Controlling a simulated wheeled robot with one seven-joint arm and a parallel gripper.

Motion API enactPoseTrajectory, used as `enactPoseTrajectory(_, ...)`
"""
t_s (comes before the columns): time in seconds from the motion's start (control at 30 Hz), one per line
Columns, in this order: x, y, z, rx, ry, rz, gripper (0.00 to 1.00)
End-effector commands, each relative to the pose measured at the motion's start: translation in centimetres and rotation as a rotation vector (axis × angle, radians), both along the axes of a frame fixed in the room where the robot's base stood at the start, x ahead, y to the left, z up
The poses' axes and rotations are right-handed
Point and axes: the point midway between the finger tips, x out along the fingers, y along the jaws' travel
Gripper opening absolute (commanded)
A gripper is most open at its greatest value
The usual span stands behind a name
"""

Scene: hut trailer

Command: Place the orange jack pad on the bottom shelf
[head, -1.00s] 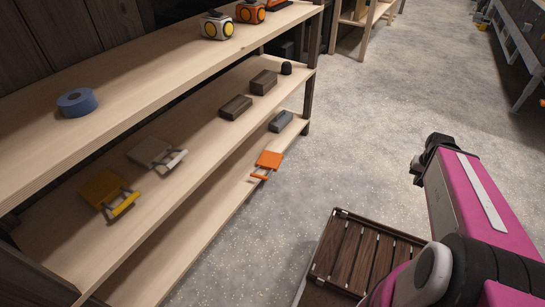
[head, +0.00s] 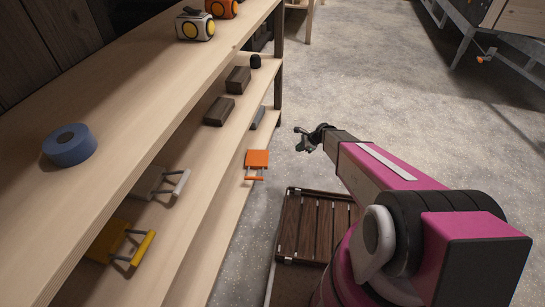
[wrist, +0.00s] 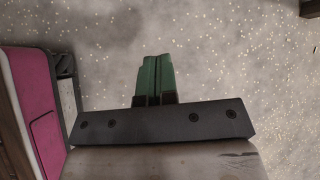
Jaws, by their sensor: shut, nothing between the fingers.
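The orange jack pad (head: 257,159) lies on the bottom shelf (head: 230,207) of the wooden rack, near its front edge, with its handle toward the aisle. My gripper (head: 303,139) hangs over the open floor, to the right of the pad and apart from it.
The middle shelf holds a yellow pad (head: 119,243), a grey-white pad (head: 160,183) and brown blocks (head: 219,111). A blue tape roll (head: 69,145) sits on the top shelf. A slatted brown crate (head: 315,228) stands on the floor below my arm.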

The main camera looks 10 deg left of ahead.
Motion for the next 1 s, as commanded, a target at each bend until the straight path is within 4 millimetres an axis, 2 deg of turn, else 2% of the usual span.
enactPoseTrajectory(0.03,1.2,1.3,-2.0,0.029,0.045,-0.058,0.00)
enactPoseTrajectory(0.13,2.0,2.7,-3.9,0.074,0.113,-0.153,0.00)
enactPoseTrajectory(0.47,2.5,5.1,-6.5,0.110,0.172,-0.229,0.00)
enactPoseTrajectory(0.9,3.0,10.7,-12.2,0.109,0.170,-0.226,0.00)
enactPoseTrajectory(1.0,3.0,12.2,-12.3,0.110,0.169,-0.225,0.00)
